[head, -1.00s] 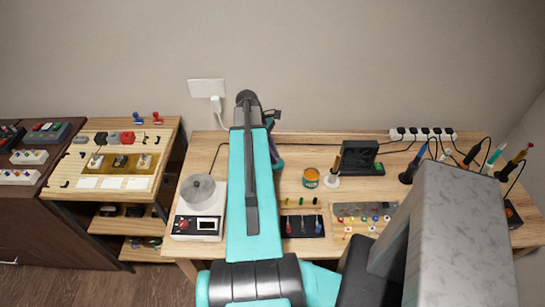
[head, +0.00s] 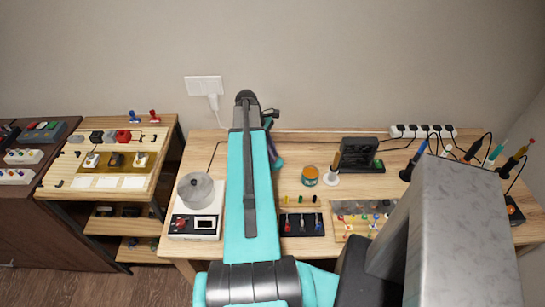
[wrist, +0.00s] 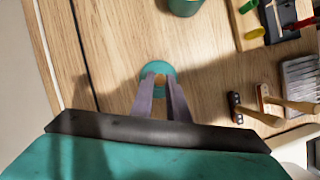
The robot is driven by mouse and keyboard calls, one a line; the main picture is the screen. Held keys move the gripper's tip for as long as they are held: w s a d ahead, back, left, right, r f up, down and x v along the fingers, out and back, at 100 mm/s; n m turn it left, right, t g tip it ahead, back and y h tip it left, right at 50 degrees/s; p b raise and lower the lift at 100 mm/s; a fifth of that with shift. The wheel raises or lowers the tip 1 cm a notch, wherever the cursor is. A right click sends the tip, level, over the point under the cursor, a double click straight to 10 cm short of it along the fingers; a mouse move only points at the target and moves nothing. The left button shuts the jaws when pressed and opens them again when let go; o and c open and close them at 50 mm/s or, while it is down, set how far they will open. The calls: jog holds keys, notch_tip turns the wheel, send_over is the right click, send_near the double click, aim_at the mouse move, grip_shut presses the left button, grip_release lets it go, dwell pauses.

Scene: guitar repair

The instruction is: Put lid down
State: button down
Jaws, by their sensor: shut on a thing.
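My gripper (wrist: 160,79) is shut on a round teal lid (wrist: 157,68) in the wrist view. A small tan-orange patch of it shows between the fingertips. The lid appears over the bare wood of the bench; I cannot tell whether it touches the wood. An open teal can (wrist: 184,4) shows at the top edge of the wrist view, apart from the lid. In the head view the can (head: 310,176) shows orange contents. My arm hides most of my gripper (head: 275,160) there, and the lid is not visible.
The wooden bench (head: 285,150) is clear around the lid. A hot plate (head: 195,223) with a pot stands left of my arm.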

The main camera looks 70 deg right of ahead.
jog(key=shift+f, duration=0.5)
jog(key=c, duration=1.7)
grip_release()
jog(key=shift+b+v, duration=1.65)
jog(key=shift+v, duration=4.35)
